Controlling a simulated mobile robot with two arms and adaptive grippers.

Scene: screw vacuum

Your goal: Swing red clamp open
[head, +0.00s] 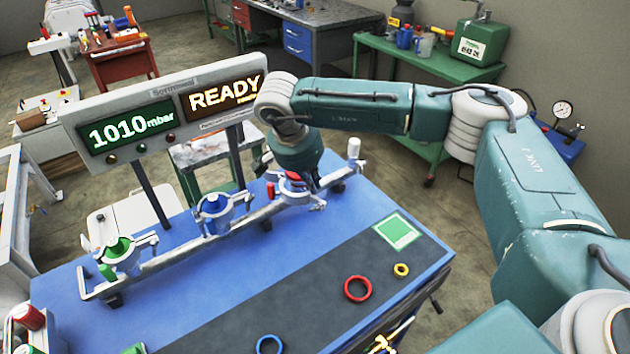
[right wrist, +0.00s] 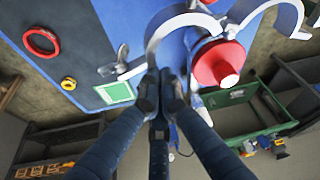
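The red clamp is the silver ring clamp at the right end of the rail, around a red part (head: 292,176). In the right wrist view, one curved silver clamp half (right wrist: 185,22) stands beside a red cap (right wrist: 213,62). Another curved half (right wrist: 268,12) is to its right; the halves look apart there. My right gripper (right wrist: 160,82) has its dark fingers drawn together and empty, with the tips close to the lower end of the left clamp half. Contact is unclear. In the head view my right arm hides the fingertips. My left gripper is not in view.
Blue (head: 213,205) and green (head: 118,247) clamp stations stand left along the silver rail (head: 185,251). A READY display (head: 222,97) rises behind. Red (head: 357,289), yellow (head: 401,270) and blue (head: 270,345) rings and a green-white pad (head: 398,232) lie in front. The dark strip is mostly clear.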

